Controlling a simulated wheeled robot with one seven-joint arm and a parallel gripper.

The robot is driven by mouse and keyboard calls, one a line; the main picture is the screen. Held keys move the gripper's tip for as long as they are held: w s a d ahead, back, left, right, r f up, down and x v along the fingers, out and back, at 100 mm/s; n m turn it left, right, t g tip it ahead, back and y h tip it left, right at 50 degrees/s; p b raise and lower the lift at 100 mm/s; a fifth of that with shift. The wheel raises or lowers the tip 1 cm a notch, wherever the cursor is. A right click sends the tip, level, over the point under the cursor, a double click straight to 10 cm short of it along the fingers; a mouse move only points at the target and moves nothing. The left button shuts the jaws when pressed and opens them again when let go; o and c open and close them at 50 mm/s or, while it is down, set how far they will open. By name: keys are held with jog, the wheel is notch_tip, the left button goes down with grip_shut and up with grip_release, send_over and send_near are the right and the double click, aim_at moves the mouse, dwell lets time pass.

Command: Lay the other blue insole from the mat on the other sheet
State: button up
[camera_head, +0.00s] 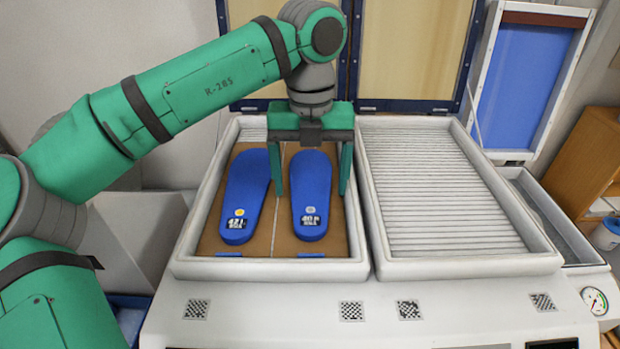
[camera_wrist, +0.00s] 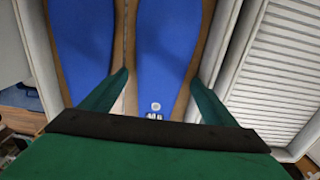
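Two blue insoles lie side by side in the left tray of the white machine. The left insole (camera_head: 244,190) rests on the left brown sheet (camera_head: 208,238). The right insole (camera_head: 311,180) lies on the right brown sheet (camera_head: 283,236). My gripper (camera_head: 311,197) is low over the right insole, with one green finger on each side of it. The fingers are wide apart, with gaps to the insole's edges in the head view. In the wrist view the right insole (camera_wrist: 166,40) shows between the fingers and the left insole (camera_wrist: 78,40) is beside it. No mat is visible.
The right tray (camera_head: 440,200) has a slatted bed and is empty. The raised tray walls (camera_head: 362,225) stand close to the right finger. Upright framed panels (camera_head: 412,50) stand behind the trays. A pressure gauge (camera_head: 595,301) is at the lower right.

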jog(key=shift+r, duration=0.1)
notch_tip(320, 180, up, 11)
jog(key=shift+f, duration=0.2)
dwell(0.5)
